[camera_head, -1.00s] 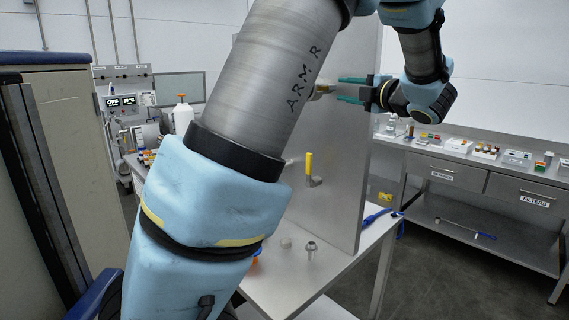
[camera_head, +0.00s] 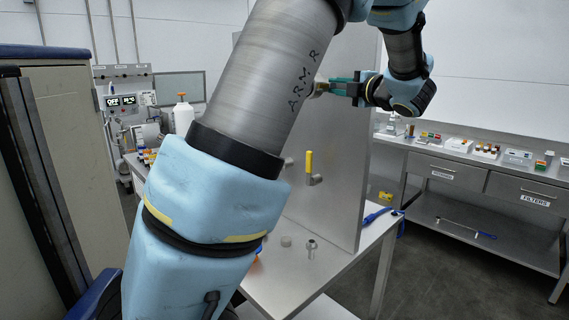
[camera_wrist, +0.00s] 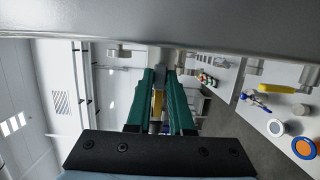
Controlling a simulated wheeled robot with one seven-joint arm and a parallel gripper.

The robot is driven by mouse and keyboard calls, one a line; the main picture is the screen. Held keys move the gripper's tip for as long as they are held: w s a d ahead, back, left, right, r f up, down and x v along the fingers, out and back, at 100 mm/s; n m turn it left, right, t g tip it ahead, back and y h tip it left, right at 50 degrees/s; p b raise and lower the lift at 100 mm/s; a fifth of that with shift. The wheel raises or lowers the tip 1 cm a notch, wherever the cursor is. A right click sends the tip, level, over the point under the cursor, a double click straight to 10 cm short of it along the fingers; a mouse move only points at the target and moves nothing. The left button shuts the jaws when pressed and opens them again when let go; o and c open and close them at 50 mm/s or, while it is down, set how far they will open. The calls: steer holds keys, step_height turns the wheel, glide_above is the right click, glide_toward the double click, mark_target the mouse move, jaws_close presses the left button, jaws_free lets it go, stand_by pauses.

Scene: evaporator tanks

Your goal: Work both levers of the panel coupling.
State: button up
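The panel (camera_head: 345,130) is an upright grey metal sheet standing on a bench. Its lower lever (camera_head: 309,162), with a yellow handle pointing up, sits on a grey fitting. It also shows at the right in the wrist view (camera_wrist: 285,89). The upper lever (camera_head: 322,87) is at the tips of my gripper (camera_head: 342,87), partly hidden behind my arm. In the wrist view, its yellow handle (camera_wrist: 158,104) lies between the two green fingers of my gripper (camera_wrist: 160,85), which look closed on it. The coupling's fitting behind it is mostly hidden.
The bench top (camera_head: 275,285) carries a small metal fitting (camera_head: 311,248) and a round cap (camera_head: 286,241) in front of the panel. A blue-handled tool (camera_head: 377,215) lies by the panel's right edge. A steel counter (camera_head: 480,158) stands behind at right. My arm hides much of the panel.

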jaws_close()
steer(key=shift+f+b, duration=0.15)
steer(key=shift+b, duration=0.2)
steer(key=m+h+b, duration=0.1)
steer(key=s+m+t+h+b, duration=0.1)
steer(key=h+b, duration=0.1)
steer(key=shift+d, duration=0.15)
steer(key=shift+b, duration=0.3)
